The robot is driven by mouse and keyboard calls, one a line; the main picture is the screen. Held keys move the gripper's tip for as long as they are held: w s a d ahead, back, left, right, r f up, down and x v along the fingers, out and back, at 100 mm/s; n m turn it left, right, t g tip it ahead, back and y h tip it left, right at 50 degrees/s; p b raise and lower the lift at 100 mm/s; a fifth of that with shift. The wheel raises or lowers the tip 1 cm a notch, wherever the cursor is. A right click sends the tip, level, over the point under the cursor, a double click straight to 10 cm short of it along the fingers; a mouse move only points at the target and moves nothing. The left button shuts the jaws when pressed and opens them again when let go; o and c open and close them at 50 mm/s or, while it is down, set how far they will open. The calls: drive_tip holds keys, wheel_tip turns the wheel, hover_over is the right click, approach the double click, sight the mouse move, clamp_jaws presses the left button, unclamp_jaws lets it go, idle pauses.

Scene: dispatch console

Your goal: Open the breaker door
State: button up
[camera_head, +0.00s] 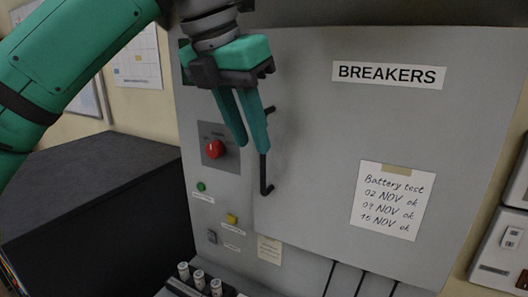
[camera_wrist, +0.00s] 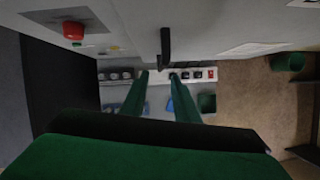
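The breaker door (camera_head: 320,130) is a large grey panel with a BREAKERS label, and it looks closed. Its black bar handle (camera_head: 265,172) stands upright near the door's left edge; it also shows in the wrist view (camera_wrist: 165,48). My gripper (camera_head: 253,147) is teal, points downward and is in front of the door at the handle. One finger covers part of the handle in the head view. In the wrist view the fingertips (camera_wrist: 159,73) are apart, with the handle just beyond them, sideways between the two. I cannot tell whether either finger touches it.
Left of the door are a red knob (camera_head: 215,149), a green light (camera_head: 201,187), a yellow button (camera_head: 231,219) and a small switch (camera_head: 212,237). A paper note (camera_head: 392,200) is on the door. A dark cabinet (camera_head: 90,190) stands at left.

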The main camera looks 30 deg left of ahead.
drive_tip(key=w, duration=0.2)
hover_over(264, 189)
drive_tip(key=shift+w+a+f, duration=0.1)
drive_tip(key=shift+w+f, duration=0.05)
drive_tip(key=shift+f, duration=1)
drive_tip(key=shift+w+a+f, duration=0.1)
drive_tip(key=shift+f, duration=1.05)
clamp_jaws()
